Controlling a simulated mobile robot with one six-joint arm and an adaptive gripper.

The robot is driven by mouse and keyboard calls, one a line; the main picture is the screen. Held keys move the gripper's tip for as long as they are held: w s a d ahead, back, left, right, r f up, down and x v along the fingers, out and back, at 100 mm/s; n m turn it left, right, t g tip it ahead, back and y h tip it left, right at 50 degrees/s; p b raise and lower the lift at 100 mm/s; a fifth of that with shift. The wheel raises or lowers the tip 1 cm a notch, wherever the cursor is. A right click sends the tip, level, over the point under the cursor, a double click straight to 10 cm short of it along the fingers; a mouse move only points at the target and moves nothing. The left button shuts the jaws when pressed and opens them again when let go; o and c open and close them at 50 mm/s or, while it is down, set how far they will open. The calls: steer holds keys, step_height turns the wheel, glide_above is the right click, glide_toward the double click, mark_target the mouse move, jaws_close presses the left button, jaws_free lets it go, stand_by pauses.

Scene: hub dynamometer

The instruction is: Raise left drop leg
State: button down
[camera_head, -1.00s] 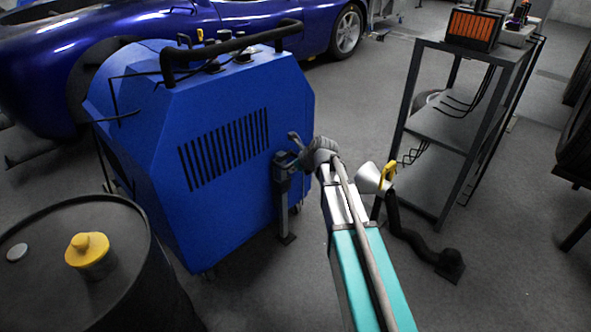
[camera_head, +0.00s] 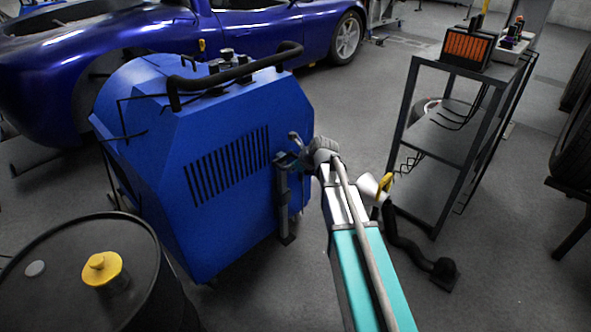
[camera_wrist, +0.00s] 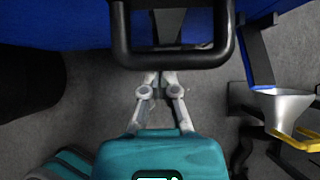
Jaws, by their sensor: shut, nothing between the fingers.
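The blue dynamometer (camera_head: 225,160) stands in front of me. A dark drop leg (camera_head: 286,205) is upright on its near right side, with its foot low near the floor. My gripper (camera_wrist: 160,78) is shut and empty in the wrist view. Its fingertips are at a black U-shaped handle (camera_wrist: 172,60) and partly hidden by its bar; I cannot tell whether they touch. A dark post shows behind that handle. In the head view my wrist (camera_head: 325,150) is just right of the leg's top and hides most of the gripper.
A black drum (camera_head: 60,270) with a yellow cap (camera_head: 102,268) stands at the lower left. A funnel (camera_head: 368,186) with a yellow handle and a dark hose (camera_head: 410,240) are right of my arm. A dark shelf cart (camera_head: 440,145) stands behind them. Open floor lies at the lower right.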

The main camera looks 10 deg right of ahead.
steer(key=shift+r+p, duration=0.85)
steer(key=shift+r, duration=0.3)
steer(key=shift+f, duration=0.15)
steer(key=shift+f+b, duration=2)
steer(key=shift+b, duration=0.15)
steer(key=p+v, duration=0.8)
steer(key=v, duration=0.2)
steer(key=shift+s+d, duration=0.15)
steer(key=shift+s, duration=0.25)
steer(key=shift+r, duration=0.1)
